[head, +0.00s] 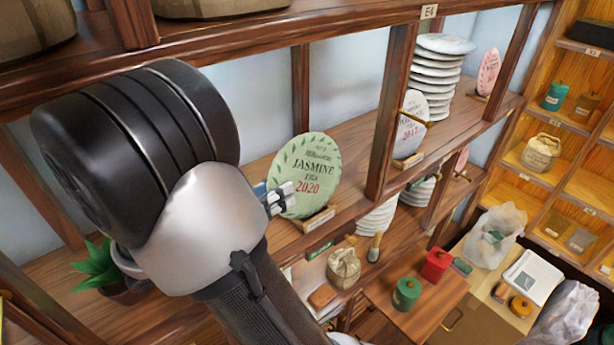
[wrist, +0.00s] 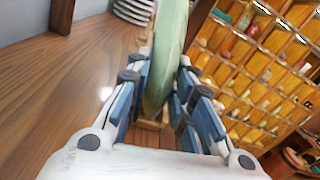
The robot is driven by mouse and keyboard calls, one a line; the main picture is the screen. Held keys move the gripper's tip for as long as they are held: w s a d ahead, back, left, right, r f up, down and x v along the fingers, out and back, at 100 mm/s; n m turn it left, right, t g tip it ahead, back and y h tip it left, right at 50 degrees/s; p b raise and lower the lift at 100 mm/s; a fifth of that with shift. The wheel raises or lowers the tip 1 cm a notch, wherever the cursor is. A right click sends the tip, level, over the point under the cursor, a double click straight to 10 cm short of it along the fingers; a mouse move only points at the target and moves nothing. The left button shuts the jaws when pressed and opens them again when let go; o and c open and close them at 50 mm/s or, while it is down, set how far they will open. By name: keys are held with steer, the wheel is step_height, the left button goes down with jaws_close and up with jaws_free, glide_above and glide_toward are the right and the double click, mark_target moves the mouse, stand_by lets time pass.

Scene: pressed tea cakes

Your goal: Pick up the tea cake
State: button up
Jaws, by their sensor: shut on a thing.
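The tea cake (head: 305,172) is a pale green disc with a leafy rim, labelled "Jasmine Tea 2020". It stands upright, tilted a little, at a small wooden stand (head: 316,219) on the shelf. In the head view my gripper (head: 280,198) is at its lower left edge, partly hidden by my arm. In the wrist view the tea cake (wrist: 168,60) is seen edge-on between the blue finger pads of my gripper (wrist: 160,95), which is shut on it. I cannot tell whether the cake is clear of the stand.
A wooden post (head: 391,110) rises right of the cake. Beyond it stand a white 2017 cake (head: 410,128) and a stack of white cakes (head: 437,75). A potted plant (head: 98,268) is at the lower left. The shelf (wrist: 65,90) left of the gripper is bare.

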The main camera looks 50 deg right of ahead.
jaws_close()
step_height(320, 180, up, 10)
steer(key=shift+r+p, duration=0.1)
steer(key=shift+p, duration=0.25)
